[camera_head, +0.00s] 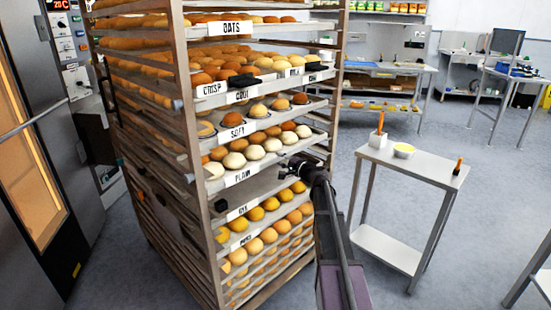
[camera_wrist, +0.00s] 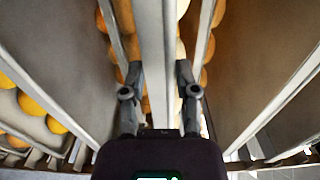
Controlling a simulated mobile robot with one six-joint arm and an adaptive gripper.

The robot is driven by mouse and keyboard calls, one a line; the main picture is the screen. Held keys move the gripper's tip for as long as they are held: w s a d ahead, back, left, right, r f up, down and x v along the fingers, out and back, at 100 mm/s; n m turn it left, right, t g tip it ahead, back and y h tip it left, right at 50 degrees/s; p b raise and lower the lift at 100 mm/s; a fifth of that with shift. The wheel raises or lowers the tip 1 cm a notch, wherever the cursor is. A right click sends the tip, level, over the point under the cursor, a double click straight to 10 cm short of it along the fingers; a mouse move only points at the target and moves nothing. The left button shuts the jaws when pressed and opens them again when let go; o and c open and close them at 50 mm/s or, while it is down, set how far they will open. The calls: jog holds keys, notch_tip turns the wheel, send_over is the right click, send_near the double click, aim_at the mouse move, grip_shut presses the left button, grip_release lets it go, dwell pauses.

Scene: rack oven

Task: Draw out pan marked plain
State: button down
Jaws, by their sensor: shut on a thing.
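The pan marked plain (camera_head: 213,188) sits in the rack, with its white label (camera_head: 238,177) on the left part of the front rim and pale round rolls (camera_head: 255,152) on it. My gripper (camera_head: 290,165) is at the right part of this pan's front rim. In the wrist view my gripper (camera_wrist: 160,78) has its two fingers on either side of a pale pan rim (camera_wrist: 158,40), shut on it. The fingertips are small and dark in the head view, so the contact is hard to see there.
The rack (camera_head: 180,80) holds other labelled pans above and below, including oats (camera_head: 232,28) and soft (camera_head: 237,132). An oven door (camera_head: 25,140) stands at the left. A small side table (camera_head: 415,165) with a bowl stands at the right, with open floor around it.

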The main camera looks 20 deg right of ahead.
jog(key=shift+v, duration=1.75)
jog(key=shift+s+d, duration=0.1)
jog(key=shift+s, duration=0.05)
jog(key=shift+v, duration=2.1)
jog(key=shift+s, duration=0.3)
jog(key=shift+v, duration=2.15)
jog(key=shift+s+d, duration=0.15)
jog(key=shift+v, duration=2.1)
